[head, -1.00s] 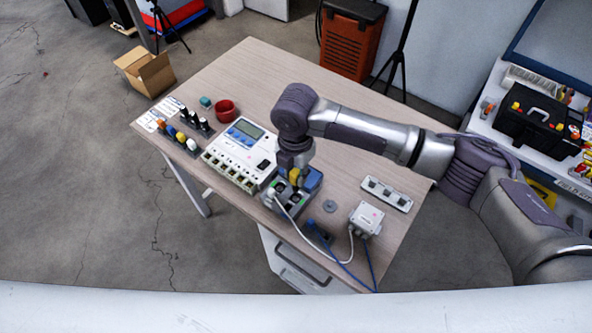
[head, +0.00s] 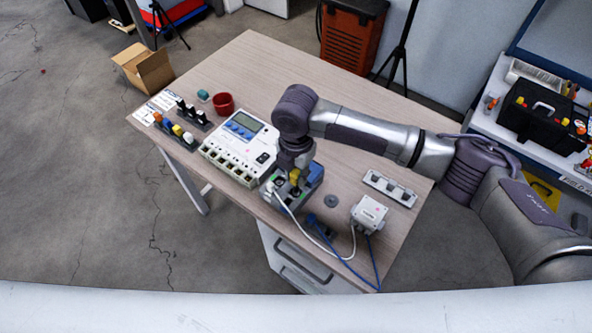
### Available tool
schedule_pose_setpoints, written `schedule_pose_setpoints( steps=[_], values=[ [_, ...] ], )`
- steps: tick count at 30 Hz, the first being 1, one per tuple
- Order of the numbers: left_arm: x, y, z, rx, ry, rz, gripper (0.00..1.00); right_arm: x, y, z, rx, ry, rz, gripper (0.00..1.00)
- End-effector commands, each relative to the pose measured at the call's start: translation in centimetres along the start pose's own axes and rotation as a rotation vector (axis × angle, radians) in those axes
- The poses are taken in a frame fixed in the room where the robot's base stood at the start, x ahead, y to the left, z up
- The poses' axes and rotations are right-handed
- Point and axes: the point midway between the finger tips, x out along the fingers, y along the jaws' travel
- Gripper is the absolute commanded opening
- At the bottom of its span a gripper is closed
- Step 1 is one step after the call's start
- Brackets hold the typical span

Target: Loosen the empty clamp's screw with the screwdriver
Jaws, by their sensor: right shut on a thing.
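My right gripper (head: 294,170) points down over a grey and blue block (head: 283,190) near the table's front edge. It is shut on a small yellow thing, likely the screwdriver (head: 294,177), held upright over the block. The fingers and the tool's lower end are too small to make out. I cannot tell whether the tip touches a screw. Dark round openings and a green spot show on the block's top. Which clamp is empty is not clear. My left gripper is not in view.
A white meter unit (head: 240,146) stands left of the block. A white sensor box (head: 369,213) with white and blue cables lies to its right, near a grey strip (head: 390,188). The table's back (head: 270,62) is clear.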

Motion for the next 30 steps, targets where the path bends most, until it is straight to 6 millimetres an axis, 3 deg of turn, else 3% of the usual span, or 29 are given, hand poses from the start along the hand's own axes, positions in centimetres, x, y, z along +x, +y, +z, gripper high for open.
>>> schedule_pose_setpoints(
  steps=[30],
  values=[
    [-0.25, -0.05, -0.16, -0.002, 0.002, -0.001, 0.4, 0.74, 0.03, 0.01, 0.0, 0.0, 0.0, 0.0]
  ],
)
